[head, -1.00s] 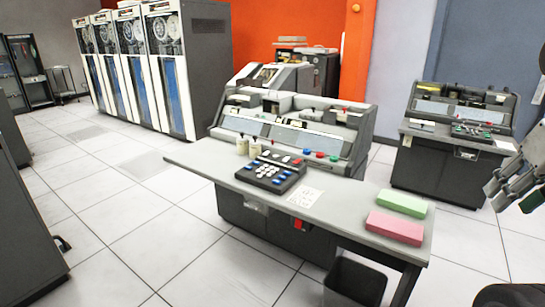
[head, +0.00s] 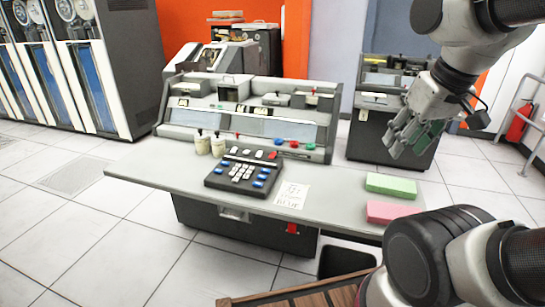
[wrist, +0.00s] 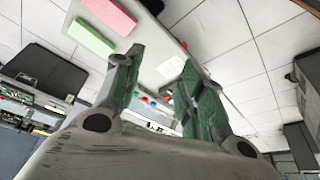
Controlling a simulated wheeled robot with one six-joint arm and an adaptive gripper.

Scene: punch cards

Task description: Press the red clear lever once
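The grey keypunch machine (head: 250,112) stands on a long grey desk (head: 150,174) in the head view. A red piece (head: 292,228) shows on the dark front below the desk edge. A red button (head: 294,144) sits beside green and blue ones on the machine's ledge. I cannot tell which red part is the clear lever. My gripper (head: 402,138) hangs above and right of the desk, apart from it. In the wrist view, my gripper (wrist: 160,68) is open and empty, its fingers spread.
A black keypad (head: 243,171), two cream bottles (head: 209,144), a printed sheet (head: 292,195), a green card stack (head: 391,185) and a pink card stack (head: 391,211) lie on the desk. A dark bin (head: 345,263) stands below. White floor is clear at left front.

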